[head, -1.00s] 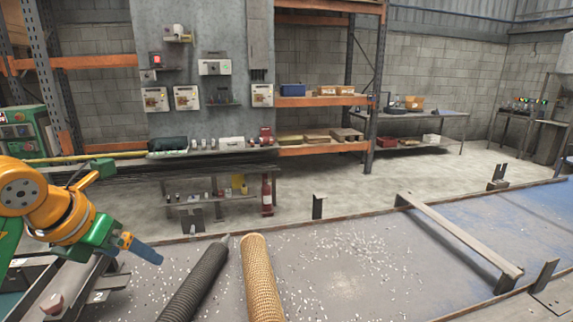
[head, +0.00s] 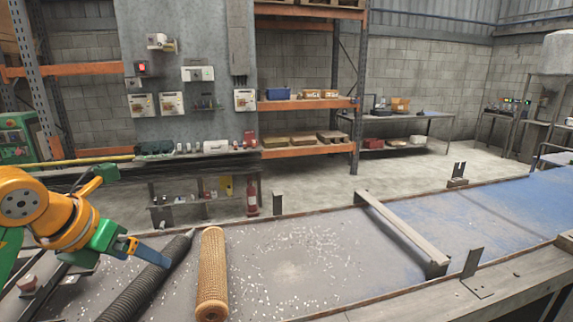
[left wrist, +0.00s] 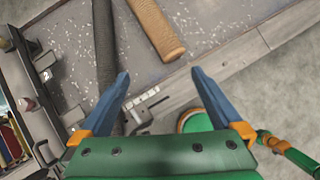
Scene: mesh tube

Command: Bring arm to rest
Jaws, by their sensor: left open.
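My left gripper (head: 150,253) comes in from the left in the head view, with blue fingers pointing right and down. In the left wrist view the gripper (left wrist: 160,73) has its two blue fingers spread wide with nothing between them. A tan mesh tube (head: 212,272) lies on the grey table and also shows at the top of the left wrist view (left wrist: 156,28). A black ribbed tube (head: 140,295) lies left of it, and in the left wrist view (left wrist: 104,45) too. In the head view the fingers overlap the black tube; contact cannot be told. My right gripper is out of view.
The table (head: 310,270) carries scattered white bits. A metal crossbar (head: 400,232) spans it on the right, with an upright bracket (head: 472,265) near the front edge. Behind stand a shelf rack (head: 310,104) and a red extinguisher (head: 252,195). The table between mesh tube and crossbar is free of large objects.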

